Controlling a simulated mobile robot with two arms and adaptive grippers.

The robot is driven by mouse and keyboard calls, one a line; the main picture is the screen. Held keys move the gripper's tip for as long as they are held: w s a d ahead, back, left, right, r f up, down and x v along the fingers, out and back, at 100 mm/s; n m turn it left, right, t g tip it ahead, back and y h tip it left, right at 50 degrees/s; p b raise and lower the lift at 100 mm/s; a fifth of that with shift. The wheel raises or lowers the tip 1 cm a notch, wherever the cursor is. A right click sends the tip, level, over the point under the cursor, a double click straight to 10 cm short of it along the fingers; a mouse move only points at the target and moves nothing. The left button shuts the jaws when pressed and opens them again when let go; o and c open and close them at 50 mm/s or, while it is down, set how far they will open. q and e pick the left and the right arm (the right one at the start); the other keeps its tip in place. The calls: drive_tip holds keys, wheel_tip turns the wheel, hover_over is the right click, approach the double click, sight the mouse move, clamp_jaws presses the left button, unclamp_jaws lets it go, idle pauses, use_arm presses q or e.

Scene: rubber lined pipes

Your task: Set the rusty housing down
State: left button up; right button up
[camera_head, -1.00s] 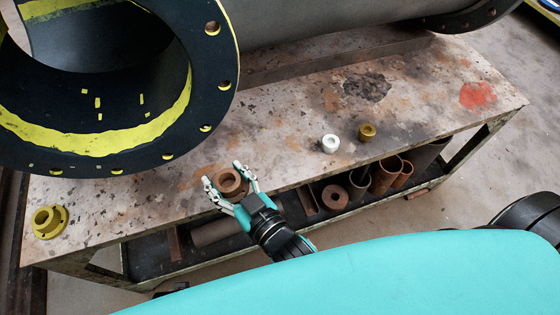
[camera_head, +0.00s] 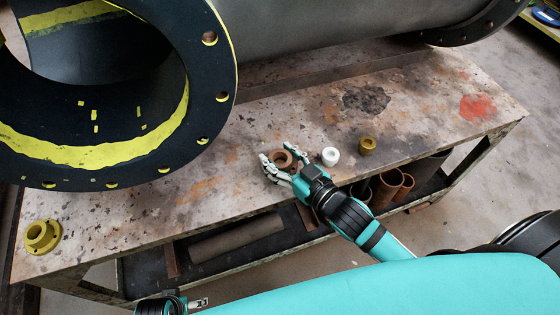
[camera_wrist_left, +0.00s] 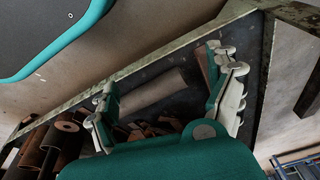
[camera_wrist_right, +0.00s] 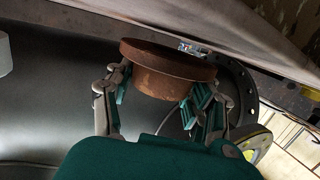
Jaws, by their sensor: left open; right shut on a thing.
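The rusty housing (camera_head: 282,160) is a brown ring-shaped part with a wide flange. My right gripper (camera_head: 278,158) is shut on it over the front part of the workbench top, just left of a white ring. In the right wrist view the housing (camera_wrist_right: 165,72) sits between both fingers, flange outward. I cannot tell whether it touches the bench top. My left gripper (camera_wrist_left: 165,75) is open and empty in the left wrist view, facing the bench's lower shelf; in the head view only part of it shows at the bottom edge.
The workbench top (camera_head: 240,205) holds a white ring (camera_head: 330,156), a small brass-coloured ring (camera_head: 367,145) and a yellow flanged part (camera_head: 42,236). A large black-flanged pipe (camera_head: 208,80) covers the back left. Pipe pieces (camera_head: 237,238) lie on the lower shelf. The right bench top is mostly clear.

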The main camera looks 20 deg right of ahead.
use_arm(q)
drive_tip(key=shift+w+r, duration=0.15)
drive_tip(key=shift+r, duration=0.6)
use_arm(e)
drive_tip(key=shift+f, duration=0.55)
drive_tip(key=shift+f, duration=0.15)
drive_tip(key=o, duration=1.6)
use_arm(q)
drive_tip(key=shift+r, duration=0.1)
use_arm(e)
drive_tip(key=shift+s, duration=0.3)
use_arm(q)
drive_tip(key=f, duration=0.2)
drive_tip(key=s+f+p, duration=0.1)
drive_tip(key=f, duration=0.1)
drive_tip(key=shift+s+a, duration=0.1)
use_arm(e)
drive_tip(key=v, duration=1.1)
drive_tip(key=shift+s+d, duration=0.2)
